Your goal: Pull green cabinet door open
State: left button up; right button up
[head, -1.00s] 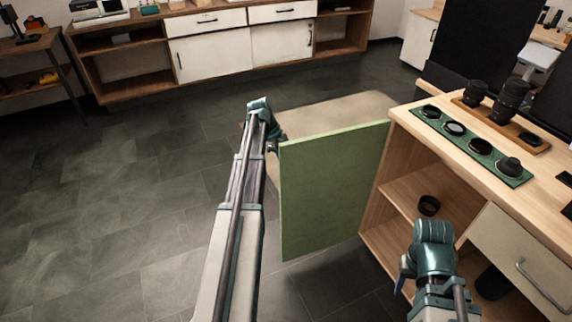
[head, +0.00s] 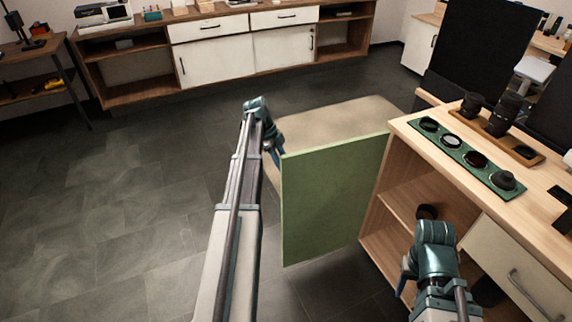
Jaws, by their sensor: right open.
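The green cabinet door (head: 333,202) stands swung out from the left side of the wooden cabinet (head: 378,213), so the shelves inside show. My left arm comes up from the bottom, and its wrist is at the door's far upper left edge. The left gripper's fingers (head: 275,152) are mostly hidden by the wrist and the door's edge, so I cannot tell whether they grip it. My right gripper (head: 405,277) is open in front of the cabinet's lower opening, apart from the door.
A green tray (head: 463,151) with several round lens parts lies on the cabinet top, beside a wooden tray (head: 533,159) with black lenses. A dark ring (head: 427,211) sits on the inner shelf. A white drawer (head: 515,270) is at right. Floor at left is clear.

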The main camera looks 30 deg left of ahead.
pick_arm(q)
jog(key=p+v, duration=0.7)
jog(key=v, duration=0.1)
jog(key=shift+a+r, duration=0.15)
jog(key=shift+r, duration=0.25)
pick_arm(e)
notch_tip(320, 180, up, 8)
pick_arm(q)
jog(key=shift+s, duration=0.1)
